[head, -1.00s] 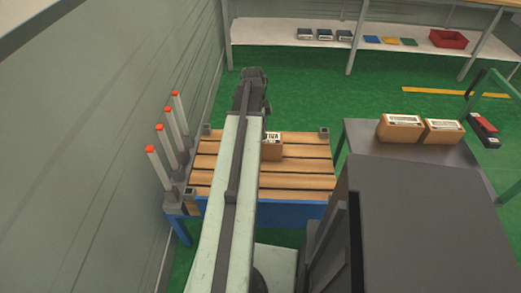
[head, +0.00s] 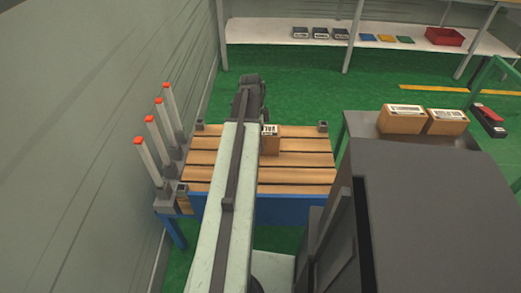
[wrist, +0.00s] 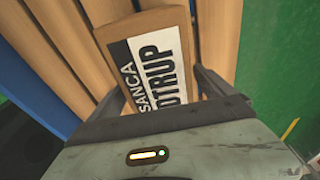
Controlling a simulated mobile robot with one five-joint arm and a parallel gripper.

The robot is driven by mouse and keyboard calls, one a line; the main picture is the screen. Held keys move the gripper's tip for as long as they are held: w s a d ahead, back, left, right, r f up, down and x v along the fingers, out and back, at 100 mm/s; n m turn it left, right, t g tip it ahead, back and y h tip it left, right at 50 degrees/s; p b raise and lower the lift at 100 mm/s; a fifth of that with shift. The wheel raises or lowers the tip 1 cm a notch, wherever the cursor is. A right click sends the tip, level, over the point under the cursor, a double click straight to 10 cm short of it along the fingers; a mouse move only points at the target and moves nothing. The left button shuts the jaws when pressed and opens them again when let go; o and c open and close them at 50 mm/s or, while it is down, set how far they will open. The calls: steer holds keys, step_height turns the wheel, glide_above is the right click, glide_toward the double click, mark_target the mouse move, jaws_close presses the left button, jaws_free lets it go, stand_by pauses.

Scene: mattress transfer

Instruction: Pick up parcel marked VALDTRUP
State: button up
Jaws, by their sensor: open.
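The parcel is a brown box (wrist: 155,20) with a white and black label. In the wrist view the label reads "SANCA" and, partly hidden, "DTRUP". It lies on a slatted wooden platform (head: 295,175), and the head view shows it just right of my arm (head: 270,146). My gripper (wrist: 160,88) is open, with one finger on each side of the parcel's near end in the wrist view. I cannot tell whether the fingers touch it. My gripper's body hides the near part of the label. In the head view my arm hides the parcel's left side.
Several red-tipped posts (head: 152,150) line the platform's left, beside the wall (head: 90,120). Two more brown parcels (head: 401,121) (head: 446,124) sit on a grey table (head: 362,126) at right. A shelf (head: 280,30) with small items and a red bin (head: 444,37) stands at the back.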

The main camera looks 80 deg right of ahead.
steer(key=shift+f, duration=0.2)
steer(key=shift+c, duration=0.6)
jaws_close()
steer(key=shift+r+p, duration=0.1)
steer(key=shift+p, duration=0.2)
step_height(320, 180, up, 10)
steer(key=p, duration=1)
